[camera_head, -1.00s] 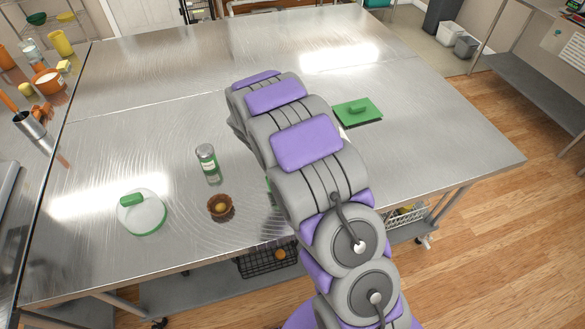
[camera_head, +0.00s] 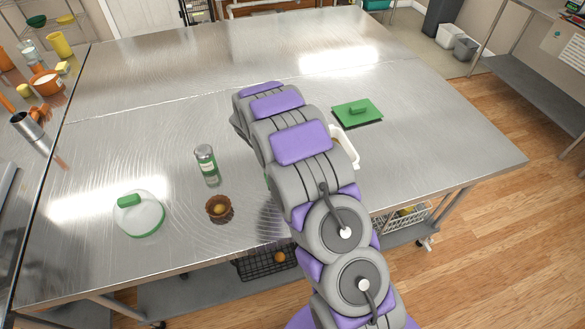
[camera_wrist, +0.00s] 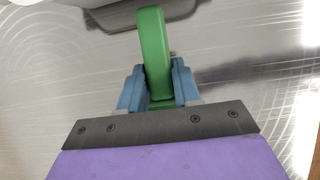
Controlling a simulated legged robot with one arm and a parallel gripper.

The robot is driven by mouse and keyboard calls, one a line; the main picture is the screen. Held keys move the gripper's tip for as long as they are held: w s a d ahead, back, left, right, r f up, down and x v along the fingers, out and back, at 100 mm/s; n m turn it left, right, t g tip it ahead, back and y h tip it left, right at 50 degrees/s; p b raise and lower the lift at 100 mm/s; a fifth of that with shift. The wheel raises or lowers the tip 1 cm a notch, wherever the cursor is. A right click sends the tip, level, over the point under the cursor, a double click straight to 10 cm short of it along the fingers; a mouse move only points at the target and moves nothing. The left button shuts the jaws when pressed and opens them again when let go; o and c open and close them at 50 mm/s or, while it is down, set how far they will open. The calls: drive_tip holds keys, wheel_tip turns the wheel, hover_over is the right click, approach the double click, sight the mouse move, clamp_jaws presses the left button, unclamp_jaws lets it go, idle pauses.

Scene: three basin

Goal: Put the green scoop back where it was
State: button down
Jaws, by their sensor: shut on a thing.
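In the wrist view my gripper (camera_wrist: 158,88) has its two blue fingers closed on the green scoop (camera_wrist: 153,50). Its green handle stands up between the fingers. A grey, pan-like shape (camera_wrist: 125,14) shows at the top edge of that view, beyond the handle; I cannot tell if it is part of the scoop.
A green lid (camera_head: 357,112) lies right of my arm. The back of the table is clear.

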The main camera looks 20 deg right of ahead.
drive_tip(key=c, duration=0.8)
unclamp_jaws()
drive_tip(key=p+v, duration=0.2)
drive_tip(key=v, duration=1)
drive_tip(key=s+d+r+m+y, duration=0.1)
drive_tip(key=s+d+r+m, duration=0.1)
drive_tip(key=s+r+m, duration=0.5)
drive_tip(key=s+r+m+y, duration=0.1)
drive_tip(key=s+r+m, duration=0.2)
drive_tip(key=s, duration=0.8)
drive_tip(key=s+a+r+m+g+y, duration=0.1)
drive_tip(key=s+m, duration=0.3)
drive_tip(key=s, duration=0.8)
drive_tip(key=s+a+r+m+y, duration=0.1)
drive_tip(key=s+r+m, duration=0.3)
drive_tip(key=s, duration=0.8)
drive_tip(key=shift+s+a+r+g+y, duration=0.1)
drive_tip(key=shift+a+r+g+y, duration=0.1)
drive_tip(key=shift+r+g+y, duration=0.3)
drive_tip(key=shift+f, duration=0.25)
